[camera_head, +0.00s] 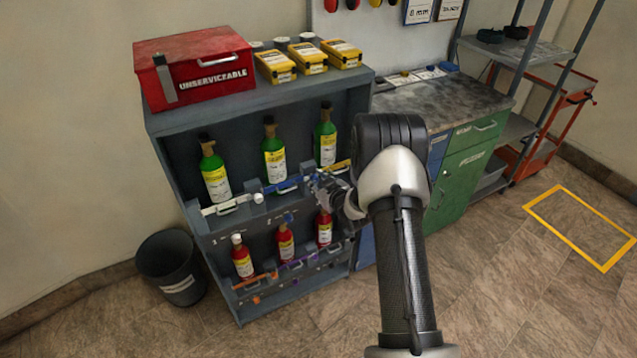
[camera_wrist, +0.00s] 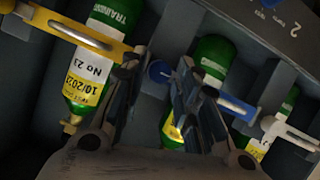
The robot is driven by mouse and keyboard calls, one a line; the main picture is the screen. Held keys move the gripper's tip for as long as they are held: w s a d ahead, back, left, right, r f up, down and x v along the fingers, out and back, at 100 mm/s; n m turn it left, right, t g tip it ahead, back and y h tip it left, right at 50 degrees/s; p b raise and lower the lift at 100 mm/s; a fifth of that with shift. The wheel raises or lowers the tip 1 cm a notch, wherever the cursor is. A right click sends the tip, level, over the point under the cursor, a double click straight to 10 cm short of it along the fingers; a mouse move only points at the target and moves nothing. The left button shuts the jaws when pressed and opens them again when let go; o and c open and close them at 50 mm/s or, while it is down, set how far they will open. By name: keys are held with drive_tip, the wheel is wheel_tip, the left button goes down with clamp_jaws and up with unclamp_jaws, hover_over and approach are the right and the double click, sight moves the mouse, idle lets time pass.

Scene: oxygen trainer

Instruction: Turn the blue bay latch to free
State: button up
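The blue bay latch (camera_head: 288,184) crosses the front of the middle upper bay, before a green bottle (camera_head: 274,155). In the wrist view its round blue end (camera_wrist: 159,71) shows between my two fingertips, with a pale bar running right behind the right finger. My gripper (camera_head: 322,187) is beside the latch's right end in the head view. In the wrist view my gripper (camera_wrist: 157,70) is open, its fingers apart; I cannot tell whether either touches the latch. Part of the latch is hidden by the right finger.
A yellow latch (camera_wrist: 75,27) and a white latch (camera_head: 225,204) cross the neighbouring bays of the grey rack (camera_head: 160,125). Red bottles stand below, the middle one (camera_head: 285,243) under the blue latch. A red box (camera_head: 195,68) and yellow cases sit on top.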

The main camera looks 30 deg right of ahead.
clamp_jaws()
idle(0.3)
drive_tip(key=m+y, duration=0.1)
drive_tip(key=m+p, duration=0.1)
drive_tip(key=shift+d+m+y, duration=0.2)
drive_tip(key=shift+m+y, duration=0.2)
drive_tip(key=m+y, duration=0.2)
drive_tip(key=m, duration=0.1)
drive_tip(key=shift+d+f, duration=0.15)
drive_tip(key=shift+d, duration=0.05)
drive_tip(key=m, duration=0.1)
drive_tip(key=m+y, duration=0.1)
drive_tip(key=m+t+y, duration=0.1)
drive_tip(key=shift+d+f, duration=0.1)
drive_tip(key=shift+f, duration=0.15)
drive_tip(key=m+t+y+b, duration=0.1)
drive_tip(key=m+b, duration=0.1)
drive_tip(key=m, duration=0.2)
drive_tip(key=shift+f+b, duration=0.1)
drive_tip(key=shift+b, duration=0.25)
drive_tip(key=shift+m, duration=0.3)
